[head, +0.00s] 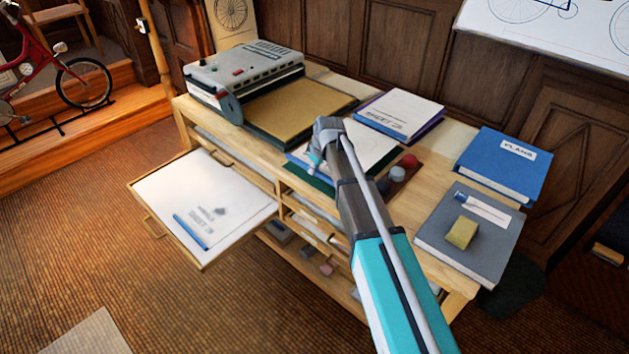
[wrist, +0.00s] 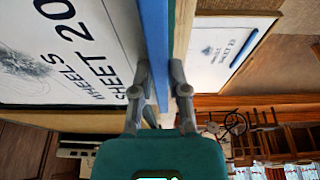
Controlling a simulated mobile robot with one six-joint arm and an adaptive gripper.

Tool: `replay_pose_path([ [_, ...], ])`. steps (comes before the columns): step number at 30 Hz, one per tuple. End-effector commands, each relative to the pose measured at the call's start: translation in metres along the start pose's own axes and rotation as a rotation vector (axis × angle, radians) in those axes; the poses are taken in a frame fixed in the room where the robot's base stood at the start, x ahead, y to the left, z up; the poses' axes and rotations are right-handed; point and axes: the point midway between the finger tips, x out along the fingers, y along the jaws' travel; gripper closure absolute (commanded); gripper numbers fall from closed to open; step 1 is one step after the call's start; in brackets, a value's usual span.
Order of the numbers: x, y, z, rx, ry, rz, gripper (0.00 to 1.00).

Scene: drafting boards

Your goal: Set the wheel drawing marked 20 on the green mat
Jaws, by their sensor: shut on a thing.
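The wheel drawing (wrist: 70,50) fills the left of the wrist view, printed "WHEELS SHEET 20", with a blue edge. It also shows in the head view as a white sheet (head: 372,140), partly hidden by my arm. My gripper (wrist: 160,95) is shut on its blue front edge, one finger on each side; its end also shows in the head view (head: 322,150). The green mat (head: 312,179) shows as a strip below the drawing's near left side. The drawing is over the mat; I cannot tell whether it touches.
An open drawer (head: 180,182) juts out at left with another sheet and a blue pencil (head: 191,232). A grey machine (head: 245,72) and tan board (head: 300,105) stand left. A purple-edged sheet (head: 400,110) lies behind; dark red tray (head: 395,185), blue binder (head: 503,165) and grey folder (head: 440,230) right.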

Motion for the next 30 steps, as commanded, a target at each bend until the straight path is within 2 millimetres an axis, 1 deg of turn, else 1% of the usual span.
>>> replay_pose_path([
  [14, 0.003, 0.003, 0.001, 0.001, 0.0, 0.001, 1.0],
  [20, 0.015, 0.012, 0.003, 0.002, 0.0, 0.001, 1.0],
  [27, 0.035, 0.01, 0.01, 0.002, 0.0, 0.001, 1.0],
  [30, 0.039, 0.01, 0.011, 0.002, 0.0, 0.001, 1.0],
])
